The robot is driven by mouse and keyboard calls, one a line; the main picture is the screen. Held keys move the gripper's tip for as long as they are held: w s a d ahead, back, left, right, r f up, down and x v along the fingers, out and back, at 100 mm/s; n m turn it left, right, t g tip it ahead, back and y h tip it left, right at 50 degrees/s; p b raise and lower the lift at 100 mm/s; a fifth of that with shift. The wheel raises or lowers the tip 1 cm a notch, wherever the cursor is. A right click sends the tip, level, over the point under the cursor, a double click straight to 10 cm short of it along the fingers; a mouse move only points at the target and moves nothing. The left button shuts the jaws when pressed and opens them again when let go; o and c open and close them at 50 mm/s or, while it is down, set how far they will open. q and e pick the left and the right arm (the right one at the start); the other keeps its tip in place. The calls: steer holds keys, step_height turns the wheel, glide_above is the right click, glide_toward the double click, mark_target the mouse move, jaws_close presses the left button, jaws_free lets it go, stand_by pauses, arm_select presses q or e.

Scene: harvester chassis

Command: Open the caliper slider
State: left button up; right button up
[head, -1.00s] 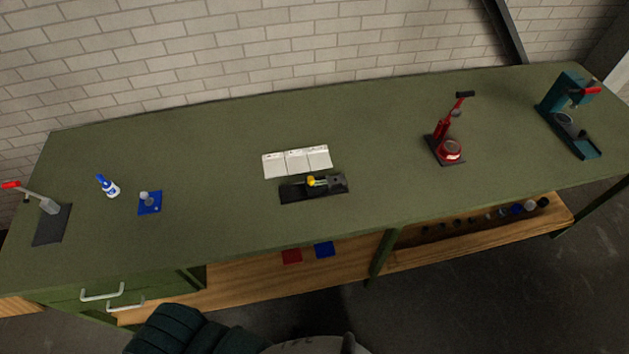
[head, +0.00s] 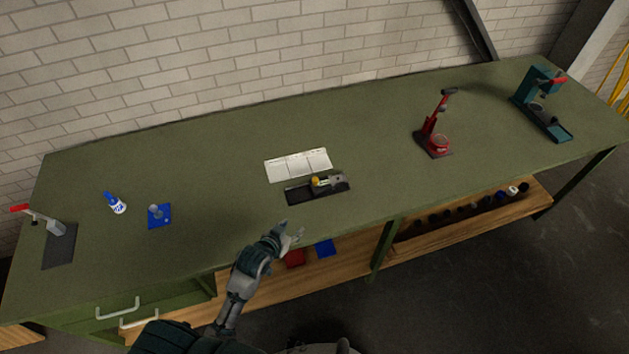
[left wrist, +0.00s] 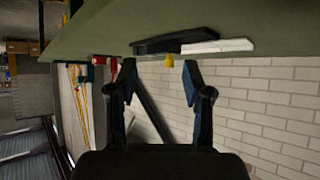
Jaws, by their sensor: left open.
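The caliper (head: 329,181), a small grey piece with a yellow part (head: 315,181), sits on a black tray (head: 299,196) near the front middle of the green bench. My left gripper (head: 291,232) is open and empty at the bench's front edge, below and left of the tray in the head view. In the left wrist view the open fingers (left wrist: 158,75) point toward the black tray (left wrist: 170,42) and the yellow part (left wrist: 169,60), which shows between the fingertips and apart from them. The slider is too small to make out. My right gripper is not in view.
White sheets (head: 298,165) lie just behind the tray. A blue bottle (head: 115,203), a blue plate (head: 160,215) and a lever tool (head: 57,230) stand left. A red press (head: 436,137) and a teal press (head: 541,102) stand right. The bench (head: 230,180) between them is clear.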

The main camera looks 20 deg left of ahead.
arm_select(q)
steer(key=w+a+r+t, duration=0.1)
steer(key=w+r+t, duration=0.1)
steer(key=w+r, duration=0.35)
glide_toward(315, 180)
steer(key=w, duration=0.1)
steer(key=shift+h, duration=0.3)
steer(key=x, duration=0.8)
steer(key=shift+w+f, duration=0.15)
steer(key=shift+f, duration=0.2)
steer(key=shift+w+f, duration=0.25)
steer(key=shift+w, duration=0.25)
steer(key=shift+a, duration=0.2)
steer(key=shift+t, duration=0.3)
steer(key=shift+c, duration=1.2)
steer(key=shift+d, duration=0.15)
jaws_close()
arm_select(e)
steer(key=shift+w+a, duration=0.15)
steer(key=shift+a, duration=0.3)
